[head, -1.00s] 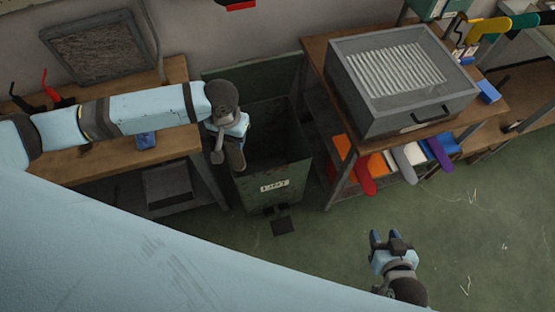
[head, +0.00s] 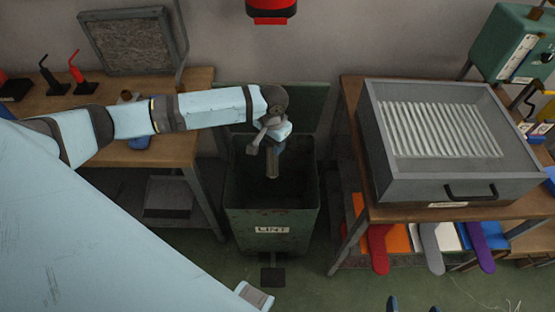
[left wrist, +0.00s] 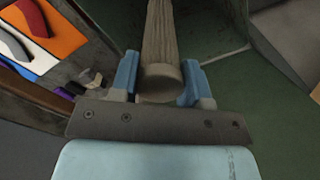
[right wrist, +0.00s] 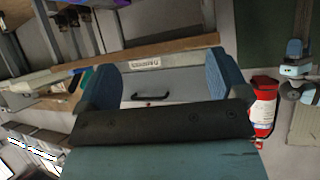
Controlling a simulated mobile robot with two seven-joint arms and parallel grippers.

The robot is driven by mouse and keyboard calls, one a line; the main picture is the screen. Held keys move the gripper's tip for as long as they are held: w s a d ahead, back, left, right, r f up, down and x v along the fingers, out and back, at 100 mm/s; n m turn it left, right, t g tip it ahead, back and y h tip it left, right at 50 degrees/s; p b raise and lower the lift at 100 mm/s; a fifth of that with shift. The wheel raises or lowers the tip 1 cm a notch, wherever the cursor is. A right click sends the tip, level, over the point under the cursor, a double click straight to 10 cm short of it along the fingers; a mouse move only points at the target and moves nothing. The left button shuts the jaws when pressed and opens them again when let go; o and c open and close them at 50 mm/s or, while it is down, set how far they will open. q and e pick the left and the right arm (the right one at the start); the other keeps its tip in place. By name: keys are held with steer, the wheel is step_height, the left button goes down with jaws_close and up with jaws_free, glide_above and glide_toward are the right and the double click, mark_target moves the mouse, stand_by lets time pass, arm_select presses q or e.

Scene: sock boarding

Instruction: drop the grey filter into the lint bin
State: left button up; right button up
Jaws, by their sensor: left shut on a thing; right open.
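The lint bin (head: 240,219) is a dark green open-topped box labelled LINT, with its lid (head: 308,106) raised behind it. My left gripper (head: 271,146) is over the bin's opening. It is shut on the grey filter (head: 272,165), a ribbed cylinder that hangs down at the bin's mouth. In the left wrist view the filter (left wrist: 160,38) sits between both blue fingers and points away into the bin area. How far its lower end reaches inside is unclear. My right gripper (right wrist: 163,82) is open and empty. In the head view only its fingertips show at the bottom edge.
A workbench (head: 199,85) with a framed grey screen (head: 130,43) stands left of the bin. A table at right carries a grey drawer-like box (head: 400,190) with white ridges. Coloured socks (head: 380,250) lie on the shelf below. A pedal (head: 272,276) sits before the bin.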

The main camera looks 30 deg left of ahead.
arm_select(q)
steer(key=w+a+f+b, duration=0.2)
steer(key=f+b, duration=0.5)
steer(key=w+a+f+m+b, duration=0.1)
steer(key=w+a+f+b, duration=0.2)
steer(key=f+b, duration=0.4)
steer(key=shift+w+a+b, duration=0.25)
steer(key=shift+a+b, duration=0.05)
steer(key=shift+b, duration=0.1)
steer(key=o, duration=1)
steer(key=shift+f, duration=0.1)
steer(key=shift+o, duration=1.1)
step_height(320, 180, up, 12)
steer(key=p, duration=0.3)
steer(key=shift+p, duration=0.35)
arm_select(e)
step_height(320, 180, down, 7)
steer(key=a, duration=0.1)
steer(key=shift+w+f+t+y, duration=0.2)
steer(key=shift+w+t+y, duration=0.1)
steer(key=shift+w, duration=0.05)
